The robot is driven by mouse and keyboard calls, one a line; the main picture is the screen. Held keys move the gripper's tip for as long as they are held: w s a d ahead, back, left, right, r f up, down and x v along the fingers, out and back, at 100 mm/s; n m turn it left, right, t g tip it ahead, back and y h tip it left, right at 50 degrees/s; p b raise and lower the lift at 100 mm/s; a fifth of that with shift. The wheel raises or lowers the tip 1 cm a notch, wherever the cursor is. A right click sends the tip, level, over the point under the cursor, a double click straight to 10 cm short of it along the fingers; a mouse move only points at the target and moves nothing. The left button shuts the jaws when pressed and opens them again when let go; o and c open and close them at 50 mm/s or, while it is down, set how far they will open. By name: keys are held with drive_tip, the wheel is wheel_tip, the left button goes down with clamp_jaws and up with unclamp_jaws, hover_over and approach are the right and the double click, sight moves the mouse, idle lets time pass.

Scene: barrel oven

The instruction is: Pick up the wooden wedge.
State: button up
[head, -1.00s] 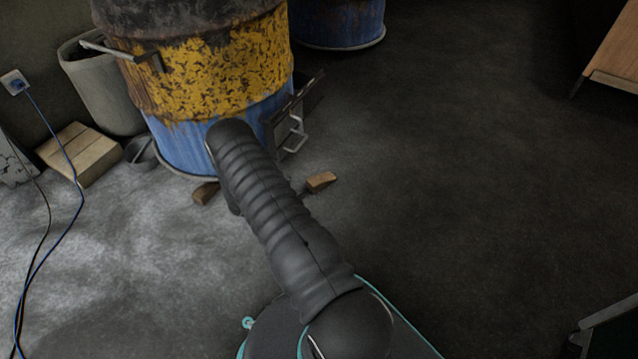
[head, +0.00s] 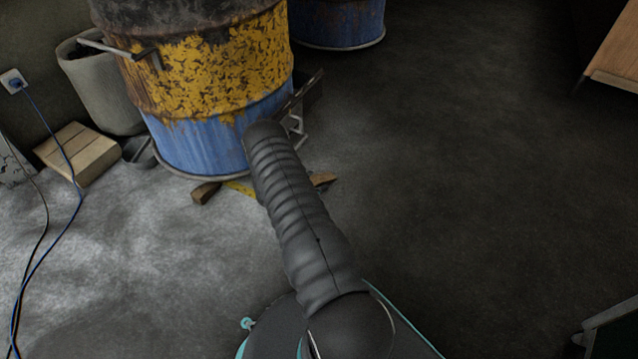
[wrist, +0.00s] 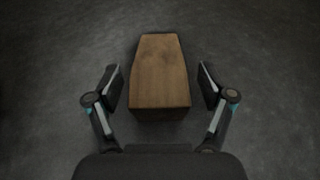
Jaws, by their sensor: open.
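In the wrist view a brown wooden wedge (wrist: 160,75) lies on the dark floor, its wide end towards me. My gripper (wrist: 159,88) is open, with one finger on each side of the wedge and a visible gap at both sides. In the head view one wooden wedge (head: 325,181) lies at the right of the barrel's foot, partly covered by my arm. A second wooden block (head: 206,193) lies at the left of the barrel's foot. My gripper is hidden behind my arm in the head view.
The yellow and blue barrel (head: 205,85) stands just behind the wedges. A yellow piece (head: 240,187) lies at its foot, beside my arm. A metal latch and door edge (head: 304,95) stick out at the barrel's right.

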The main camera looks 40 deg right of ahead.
drive_tip(key=c, duration=1.3)
drive_tip(key=shift+r, duration=0.15)
